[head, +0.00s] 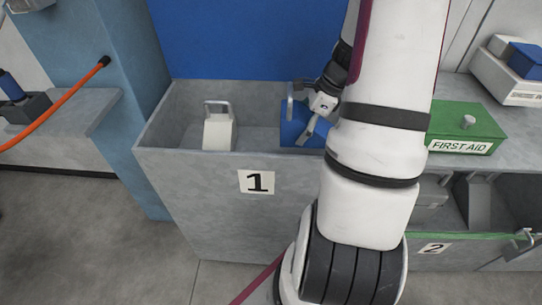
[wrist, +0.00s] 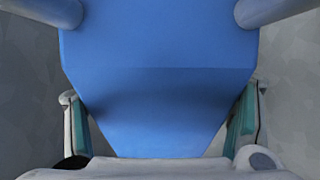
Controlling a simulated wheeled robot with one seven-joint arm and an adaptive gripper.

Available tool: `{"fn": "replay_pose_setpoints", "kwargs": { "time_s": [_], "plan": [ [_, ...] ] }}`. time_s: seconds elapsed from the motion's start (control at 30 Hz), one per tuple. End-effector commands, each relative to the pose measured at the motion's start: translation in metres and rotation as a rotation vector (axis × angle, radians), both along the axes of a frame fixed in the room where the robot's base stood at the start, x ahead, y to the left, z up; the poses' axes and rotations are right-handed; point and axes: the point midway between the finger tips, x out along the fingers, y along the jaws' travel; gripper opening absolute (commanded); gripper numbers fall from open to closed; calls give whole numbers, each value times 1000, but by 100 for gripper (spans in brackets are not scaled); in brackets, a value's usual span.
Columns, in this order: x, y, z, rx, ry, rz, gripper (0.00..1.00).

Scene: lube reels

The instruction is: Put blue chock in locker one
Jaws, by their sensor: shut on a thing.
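The blue chock (head: 296,122) is inside the grey open-topped locker one (head: 215,195), marked with a "1", toward its right side. A metal handle rises from the chock. My gripper (head: 317,118) reaches down over the locker and is shut on the blue chock. In the wrist view the blue chock (wrist: 158,85) fills the middle, between the two teal-padded fingers of my gripper (wrist: 160,115). My arm hides part of the chock and the locker's right end. I cannot tell if the chock rests on the locker floor.
A white chock (head: 219,130) with a handle stands in the left part of locker one. A green first aid box (head: 464,128) sits on the counter to the right. Locker two (head: 432,248) is below it, holding grey things. An orange hose (head: 58,108) hangs at left.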

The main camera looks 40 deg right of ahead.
Motion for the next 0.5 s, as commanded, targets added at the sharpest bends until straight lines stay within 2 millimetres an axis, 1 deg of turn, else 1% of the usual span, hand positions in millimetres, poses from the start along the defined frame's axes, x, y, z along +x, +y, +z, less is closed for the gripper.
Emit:
{"fn": "replay_pose_setpoints", "kwargs": {
  "time_s": [0.1,0.23,0.33,0.5],
  "plan": [
    [0,1,-22,4,1,-5,14],
    [0,0,-42,4,1,-3,14],
    [0,0,-52,2,0,-1,14],
    [0,0,-60,2,-1,-1,14]
  ]
}}
